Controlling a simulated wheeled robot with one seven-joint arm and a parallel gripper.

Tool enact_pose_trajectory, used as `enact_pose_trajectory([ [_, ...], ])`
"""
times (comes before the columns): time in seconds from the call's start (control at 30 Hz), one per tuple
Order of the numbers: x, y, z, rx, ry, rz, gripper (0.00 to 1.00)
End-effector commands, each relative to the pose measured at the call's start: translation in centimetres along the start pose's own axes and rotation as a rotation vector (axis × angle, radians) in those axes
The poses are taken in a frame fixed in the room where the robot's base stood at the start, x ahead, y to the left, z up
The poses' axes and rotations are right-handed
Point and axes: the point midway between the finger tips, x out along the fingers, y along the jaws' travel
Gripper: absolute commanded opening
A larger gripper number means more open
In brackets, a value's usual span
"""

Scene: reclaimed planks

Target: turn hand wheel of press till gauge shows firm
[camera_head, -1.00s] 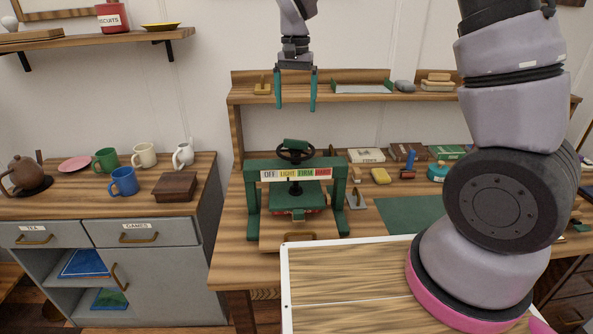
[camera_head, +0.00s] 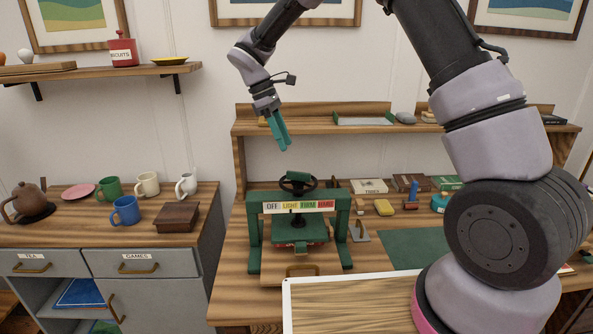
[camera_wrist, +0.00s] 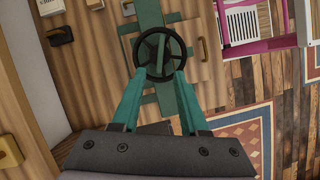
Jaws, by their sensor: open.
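The green press (camera_head: 340,235) stands on the workbench, with a dark spoked hand wheel (camera_head: 286,186) on top. Its gauge strip (camera_head: 299,206) reads OFF, LIGHT, FIRM and HARD from left to right; I cannot clearly read its pointer. My gripper (camera_head: 284,148) has teal fingers and hangs tilted just above the wheel, slightly left in the head view. In the wrist view my gripper (camera_wrist: 157,82) is open and empty-looking, with the wheel (camera_wrist: 139,58) showing between and beyond the fingertips.
A small shelf (camera_head: 300,124) runs behind the press. A metal-based tool (camera_head: 359,235), a yellow block (camera_head: 384,207) and a green mat (camera_head: 415,248) lie right of it. Several mugs and a brown box (camera_head: 176,216) stand on the left cabinet. A white-edged board (camera_head: 350,308) is in front.

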Motion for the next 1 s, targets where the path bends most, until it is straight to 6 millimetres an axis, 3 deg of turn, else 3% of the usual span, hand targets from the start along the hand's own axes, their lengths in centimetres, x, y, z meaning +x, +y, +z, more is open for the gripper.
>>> enact_pose_trajectory([
  [0.3,5.9,-0.1,0.1,0.002,-0.002,-0.003,0.44],
  [0.5,8.8,-0.1,0.1,0.003,-0.001,-0.003,0.44],
  [0.93,9.9,-0.1,0.0,0.004,0.001,-0.001,0.44],
  [0.97,9.9,-0.1,0.0,0.004,0.001,-0.001,0.36],
  [1.0,9.9,-0.1,0.0,0.004,0.001,-0.001,0.21],
])
